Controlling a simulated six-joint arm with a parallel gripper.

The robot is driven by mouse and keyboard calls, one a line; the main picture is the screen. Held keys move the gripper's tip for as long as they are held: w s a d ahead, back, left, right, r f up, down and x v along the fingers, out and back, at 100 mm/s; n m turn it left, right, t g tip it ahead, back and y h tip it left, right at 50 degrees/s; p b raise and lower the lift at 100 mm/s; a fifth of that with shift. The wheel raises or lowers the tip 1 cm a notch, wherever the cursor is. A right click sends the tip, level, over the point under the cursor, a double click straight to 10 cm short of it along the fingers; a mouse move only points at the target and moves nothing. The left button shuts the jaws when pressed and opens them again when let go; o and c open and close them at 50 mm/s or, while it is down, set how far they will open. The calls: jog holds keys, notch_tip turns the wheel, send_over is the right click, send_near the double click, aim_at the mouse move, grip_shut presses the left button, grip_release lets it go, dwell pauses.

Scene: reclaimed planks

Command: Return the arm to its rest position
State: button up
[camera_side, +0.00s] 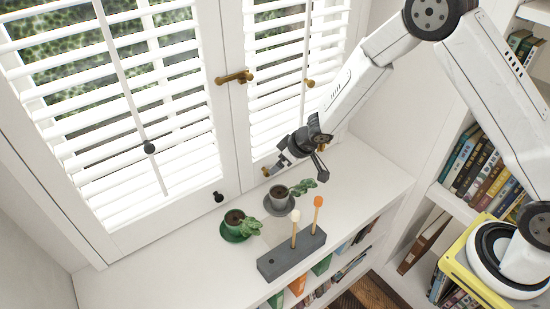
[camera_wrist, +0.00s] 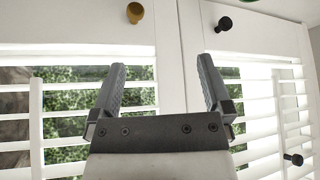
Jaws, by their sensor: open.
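My gripper (camera_side: 298,168) is open and empty at the end of my extended arm, above the white sill. It is close to the shutters, just behind and above the grey cup (camera_side: 277,192). The grey cup stands on a grey saucer with a leafy sprig beside its rim. In the wrist view my gripper (camera_wrist: 161,66) shows two dark fingers spread wide with nothing between them. They point toward the white shutter frames. I cannot tell the exact gap between my gripper and the grey cup.
A green cup (camera_side: 234,218) with a sprig stands on a green saucer. A dark grey block (camera_side: 290,257) holds two upright sticks, white-tipped and orange-tipped. White shutters (camera_side: 110,125) with a brass handle (camera_side: 234,77) stand behind. The sill's left part (camera_side: 150,275) is clear. Bookshelves (camera_side: 475,170) stand right.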

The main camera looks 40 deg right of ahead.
jog(key=s+d+r+m+g+h, duration=0.1)
jog(key=s+d+r+m+h, duration=0.1)
jog(key=s+d+r, duration=0.55)
jog(key=s+r+m+g, duration=0.1)
jog(key=s+r, duration=0.1)
jog(key=s, duration=0.5)
jog(key=s+r+m+g, duration=0.1)
jog(key=s+r, duration=0.2)
jog(key=s, duration=0.5)
jog(key=shift+s+d+r+g, duration=0.15)
jog(key=shift+s+d+g, duration=0.05)
jog(key=shift+d+g, duration=0.1)
jog(key=shift+w, duration=0.1)
jog(key=w+a+f+n+t+y, duration=0.1)
jog(key=w+a+f+n, duration=0.1)
jog(key=w+f, duration=0.7)
jog(key=w+a+f+n+t+y, duration=0.1)
jog(key=w+a+f, duration=0.3)
jog(key=w+f, duration=0.5)
jog(key=shift+w+a+f+n+t, duration=0.35)
jog(key=shift+f+n+t, duration=0.25)
jog(key=shift+f+t, duration=0.15)
